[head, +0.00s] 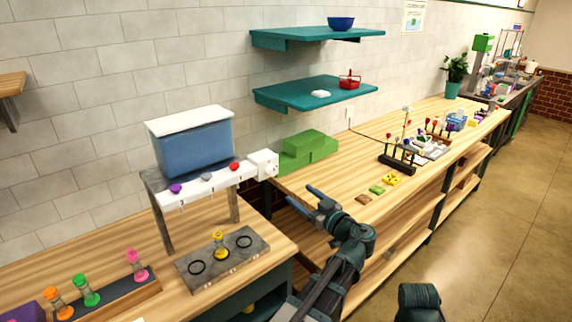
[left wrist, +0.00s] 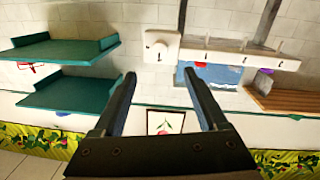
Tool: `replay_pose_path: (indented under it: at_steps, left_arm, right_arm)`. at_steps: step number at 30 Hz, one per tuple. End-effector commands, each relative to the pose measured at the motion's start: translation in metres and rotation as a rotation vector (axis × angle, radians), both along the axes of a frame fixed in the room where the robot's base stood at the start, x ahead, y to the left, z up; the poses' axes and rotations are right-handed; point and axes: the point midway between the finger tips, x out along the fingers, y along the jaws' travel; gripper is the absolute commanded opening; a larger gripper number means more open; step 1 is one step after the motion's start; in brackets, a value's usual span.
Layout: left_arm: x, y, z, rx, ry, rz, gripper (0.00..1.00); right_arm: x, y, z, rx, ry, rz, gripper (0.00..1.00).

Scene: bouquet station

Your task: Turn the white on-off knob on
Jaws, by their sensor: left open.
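The white box (head: 262,164) with the on-off knob sits at the right end of the white rail under a blue tank. In the left wrist view, the white knob (left wrist: 160,48) shows on the face of that box, beyond and just above the gap between my fingertips. My left gripper (head: 298,195) is open and empty, in front of and below right of the box, apart from it. Its two fingers (left wrist: 158,76) are spread wide in the wrist view. The knob's exact angle is too small to tell. My right gripper does not show.
The blue tank (head: 193,146) stands on a grey stand, with purple, grey and red knobs along the rail (head: 208,187). Green blocks (head: 308,150) lie behind my left gripper. Teal shelves (head: 315,92) hang above. A holder with rings (head: 223,258) stands in front.

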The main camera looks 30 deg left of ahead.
Motion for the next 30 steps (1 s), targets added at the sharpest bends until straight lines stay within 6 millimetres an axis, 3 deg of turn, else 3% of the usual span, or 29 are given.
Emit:
replay_pose_path:
  at_steps: [10, 21, 30]
  left_arm:
    - [0.009, 0.015, 0.003, 0.007, -0.016, 0.001, 0.75]
    - [0.042, 0.081, 0.003, 0.006, -0.014, 0.002, 0.75]
    - [0.060, 0.116, 0.003, 0.005, -0.014, 0.001, 0.75]
  right_arm:
    - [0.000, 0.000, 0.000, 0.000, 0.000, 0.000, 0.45]
    - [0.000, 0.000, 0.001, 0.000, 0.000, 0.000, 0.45]
    - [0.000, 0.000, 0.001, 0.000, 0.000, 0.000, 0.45]
